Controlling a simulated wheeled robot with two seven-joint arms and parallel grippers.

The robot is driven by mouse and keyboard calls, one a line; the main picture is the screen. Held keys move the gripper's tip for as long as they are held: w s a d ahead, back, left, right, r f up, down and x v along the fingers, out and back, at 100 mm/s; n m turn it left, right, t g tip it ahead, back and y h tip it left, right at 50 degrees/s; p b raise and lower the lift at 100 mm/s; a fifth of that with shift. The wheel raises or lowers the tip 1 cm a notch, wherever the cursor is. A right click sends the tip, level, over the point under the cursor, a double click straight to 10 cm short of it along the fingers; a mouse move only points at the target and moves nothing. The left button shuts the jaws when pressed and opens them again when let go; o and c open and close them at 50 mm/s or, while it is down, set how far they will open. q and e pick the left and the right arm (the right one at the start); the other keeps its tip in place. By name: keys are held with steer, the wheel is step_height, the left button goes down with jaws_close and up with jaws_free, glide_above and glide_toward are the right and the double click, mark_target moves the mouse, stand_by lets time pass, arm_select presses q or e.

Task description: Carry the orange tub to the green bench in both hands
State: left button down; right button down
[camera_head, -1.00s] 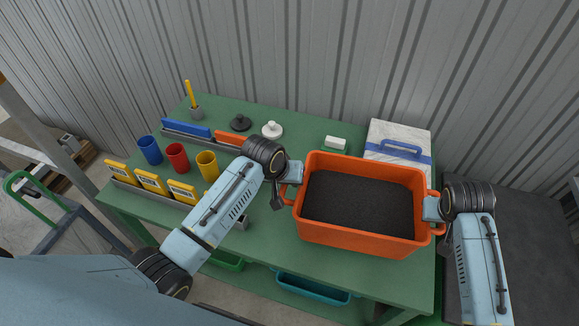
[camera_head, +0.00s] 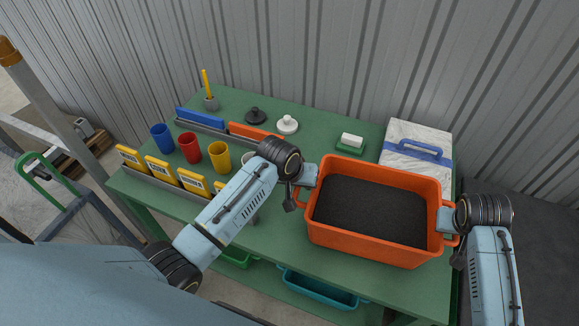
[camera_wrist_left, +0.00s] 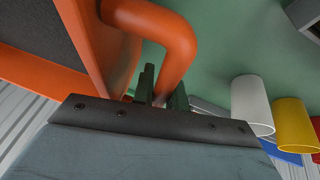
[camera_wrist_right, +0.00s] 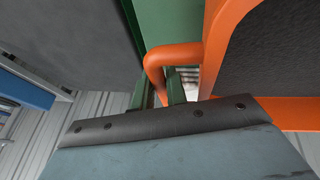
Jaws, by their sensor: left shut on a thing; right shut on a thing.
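The orange tub (camera_head: 372,250), filled with dark granular material, is at the right part of the green bench (camera_head: 285,243) in the head view. I cannot tell whether its base touches the bench top. My left gripper (camera_head: 298,190) is shut on the tub's left handle; that orange handle (camera_wrist_left: 178,45) passes between the fingers in the left wrist view. My right gripper (camera_head: 450,226) is shut on the right handle, also seen in the right wrist view (camera_wrist_right: 160,65). The tub looks about level.
Blue (camera_head: 162,138), red (camera_head: 189,148) and yellow (camera_head: 219,156) cups stand left, near yellow boxes (camera_head: 158,169). Teal bin (camera_head: 320,290) sits below.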

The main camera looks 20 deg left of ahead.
arm_select(q)
steer(key=shift+f+b, duration=0.6)
steer(key=shift+f, duration=0.1)
arm_select(e)
steer(key=shift+f, duration=0.75)
arm_select(q)
steer(key=c, duration=1.4)
jaws_free()
steer(key=shift+r, duration=0.1)
arm_select(e)
steer(key=c, duration=1.4)
jaws_free()
steer(key=shift+r, duration=0.1)
arm_select(q)
steer(key=shift+r, duration=0.1)
arm_select(e)
steer(key=shift+s+a+r, duration=0.1)
steer(key=shift+s+r, duration=0.1)
steer(key=shift+r, duration=0.3)
steer(key=v, duration=1.1)
arm_select(q)
steer(key=v, duration=1.2)
